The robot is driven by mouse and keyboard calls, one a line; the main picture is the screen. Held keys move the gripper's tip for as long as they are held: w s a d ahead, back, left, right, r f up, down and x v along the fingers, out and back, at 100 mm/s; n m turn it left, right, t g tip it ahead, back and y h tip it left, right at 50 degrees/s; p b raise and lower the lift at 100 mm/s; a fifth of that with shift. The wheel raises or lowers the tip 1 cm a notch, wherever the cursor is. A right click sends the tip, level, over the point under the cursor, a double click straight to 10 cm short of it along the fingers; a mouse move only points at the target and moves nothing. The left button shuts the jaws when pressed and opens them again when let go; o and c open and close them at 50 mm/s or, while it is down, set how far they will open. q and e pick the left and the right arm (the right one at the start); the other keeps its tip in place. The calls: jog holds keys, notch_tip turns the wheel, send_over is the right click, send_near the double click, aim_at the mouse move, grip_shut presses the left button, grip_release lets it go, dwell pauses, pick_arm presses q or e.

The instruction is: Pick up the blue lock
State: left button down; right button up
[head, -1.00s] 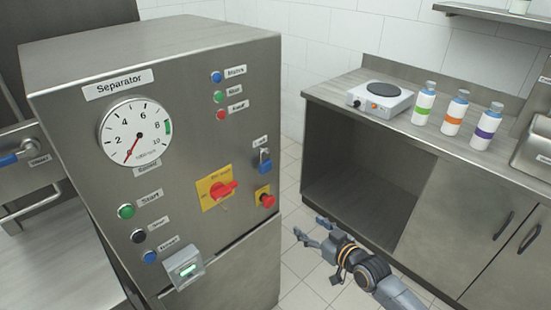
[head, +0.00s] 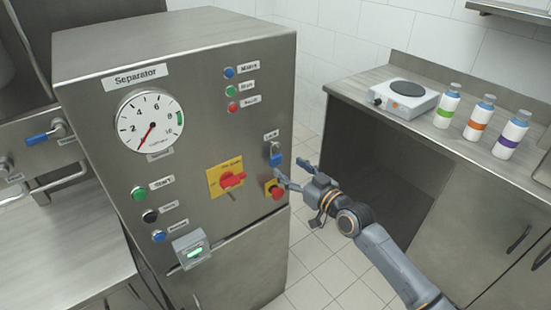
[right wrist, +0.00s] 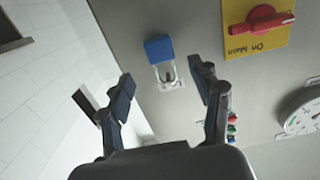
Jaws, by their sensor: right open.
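The blue lock (head: 276,159) hangs on the right side of the Separator's front panel, under a small label and above the red stop button. In the right wrist view the blue lock (right wrist: 159,48) shows its blue body and a pale shackle on a small plate. My right gripper (head: 289,169) is open and empty, just right of the lock and a little below it. In the right wrist view, the fingers of the right gripper (right wrist: 164,80) spread to either side of the shackle, with the lock's body beyond the tips. My left gripper is not in view.
The red stop button (head: 277,190) sits just below the lock. A red rotary switch on a yellow plate (head: 214,189) is to the left. A counter (head: 400,68) with a hot plate (head: 408,97) and several bottles stands at right. Floor between is clear.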

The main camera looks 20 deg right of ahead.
jog(key=x, duration=0.3)
jog(key=p+x, duration=0.1)
jog(key=shift+w+a+r, duration=0.15)
jog(key=shift+w+r, duration=0.05)
jog(key=shift+r, duration=0.05)
jog(key=shift+w+a, duration=0.1)
jog(key=shift+w, duration=0.2)
jog(key=shift+s, duration=0.1)
jog(key=shift+c, duration=0.2)
jog(key=c, duration=1.3)
jog(key=b, duration=0.3)
send_near(277, 157)
jog(key=v, duration=0.9)
jog(key=shift+s+r, duration=0.25)
